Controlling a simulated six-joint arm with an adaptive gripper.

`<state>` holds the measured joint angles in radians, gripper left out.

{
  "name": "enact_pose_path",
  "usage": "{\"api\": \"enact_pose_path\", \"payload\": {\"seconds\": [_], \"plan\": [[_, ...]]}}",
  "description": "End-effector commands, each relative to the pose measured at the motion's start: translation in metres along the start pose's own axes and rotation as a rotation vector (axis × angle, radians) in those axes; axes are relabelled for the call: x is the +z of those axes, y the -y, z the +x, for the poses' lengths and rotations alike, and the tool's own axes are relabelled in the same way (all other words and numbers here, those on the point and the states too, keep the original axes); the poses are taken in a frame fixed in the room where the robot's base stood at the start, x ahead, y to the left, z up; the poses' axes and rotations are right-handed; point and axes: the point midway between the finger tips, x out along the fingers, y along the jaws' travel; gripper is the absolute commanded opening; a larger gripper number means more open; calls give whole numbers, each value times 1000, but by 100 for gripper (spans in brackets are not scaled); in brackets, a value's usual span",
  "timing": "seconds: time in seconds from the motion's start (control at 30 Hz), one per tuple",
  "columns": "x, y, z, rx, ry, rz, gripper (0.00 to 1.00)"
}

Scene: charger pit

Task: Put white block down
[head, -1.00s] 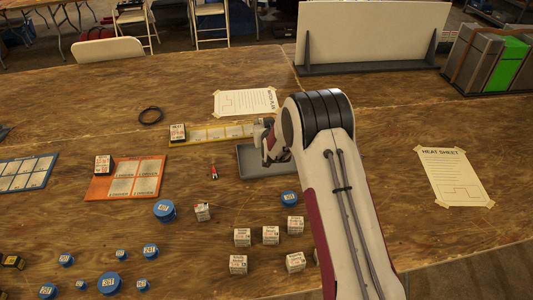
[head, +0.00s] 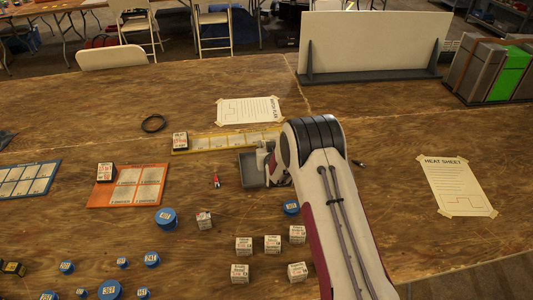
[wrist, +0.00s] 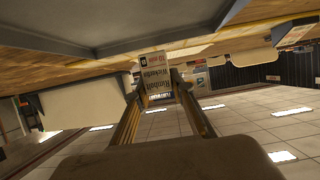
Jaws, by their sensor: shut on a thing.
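In the wrist view my gripper (wrist: 158,82) is shut on a white block (wrist: 155,75) with printed black and red text. In the head view my gripper (head: 268,170) is low at the right part of a grey tray (head: 248,170), partly hidden by my arm. The held block cannot be made out there. The tray's grey surface fills the top of the wrist view (wrist: 90,25), near the block. Whether the block touches it cannot be told. Several other white blocks (head: 244,246) stand on the table in front of the tray.
A yellow strip (head: 225,141) with a dark-topped block lies behind the tray, and an orange board (head: 128,186) lies to its left. Blue cylinders (head: 166,218) are scattered front left. One blue cylinder (head: 291,207) stands close to my arm. The table's right side is mostly clear.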

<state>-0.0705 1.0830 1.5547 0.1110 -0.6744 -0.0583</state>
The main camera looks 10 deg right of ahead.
Motion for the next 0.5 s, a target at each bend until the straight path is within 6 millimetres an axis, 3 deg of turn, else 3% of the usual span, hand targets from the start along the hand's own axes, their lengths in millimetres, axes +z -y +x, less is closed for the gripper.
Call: {"api": "enact_pose_path", "payload": {"seconds": [0.5], "plan": [[34, 0, 14, 0, 1, -1, 0]]}}
